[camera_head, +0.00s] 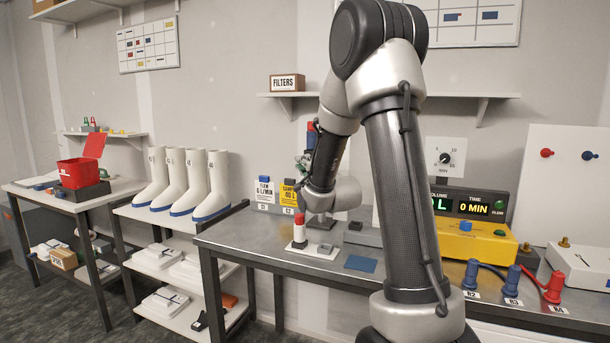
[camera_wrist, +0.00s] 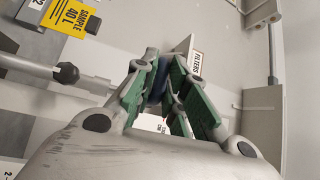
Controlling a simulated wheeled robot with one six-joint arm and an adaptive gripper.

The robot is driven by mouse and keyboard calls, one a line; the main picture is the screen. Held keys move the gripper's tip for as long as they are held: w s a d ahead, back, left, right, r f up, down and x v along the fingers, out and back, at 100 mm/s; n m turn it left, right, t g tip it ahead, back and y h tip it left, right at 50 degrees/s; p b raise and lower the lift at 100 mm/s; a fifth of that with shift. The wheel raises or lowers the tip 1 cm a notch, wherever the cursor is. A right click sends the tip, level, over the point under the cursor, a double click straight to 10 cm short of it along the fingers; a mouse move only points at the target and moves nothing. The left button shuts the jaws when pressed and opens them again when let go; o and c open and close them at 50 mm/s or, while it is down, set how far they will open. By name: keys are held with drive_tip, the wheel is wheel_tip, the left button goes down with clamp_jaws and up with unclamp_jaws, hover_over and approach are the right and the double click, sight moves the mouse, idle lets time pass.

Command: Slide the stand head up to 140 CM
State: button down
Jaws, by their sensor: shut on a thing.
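My gripper (camera_wrist: 166,60) is shut on a dark blue part (camera_wrist: 157,82), which I take to be the stand head; it shows between the green finger pads in the wrist view. The fingers cover most of it. In the head view my gripper (camera_head: 304,162) is by the wall at the back of the bench, partly behind my arm. A blue and red piece (camera_head: 312,134) shows just above it. The stand's post and scale are mostly hidden there, and I cannot read the head's height. A small label with "CM" (camera_wrist: 163,129) shows below the fingers in the wrist view.
The steel bench (camera_head: 265,238) holds a red-capped cylinder (camera_head: 299,230), a blue pad (camera_head: 360,264) and a yellow pump unit (camera_head: 475,240). Flow and sample cards (camera_head: 289,193) stand left of my gripper. The FILTERS box (camera_head: 287,83) sits on the wall shelf above.

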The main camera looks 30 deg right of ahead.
wheel_tip(320, 180, up, 20)
drive_tip(key=shift+r, duration=0.25)
idle(0.3)
drive_tip(key=c, duration=1.5)
unclamp_jaws()
drive_tip(key=s, duration=0.4)
drive_tip(key=s+a+f, duration=0.1)
drive_tip(key=s, duration=0.7)
drive_tip(key=shift+a+f, duration=0.15)
drive_tip(key=shift+f, duration=0.25)
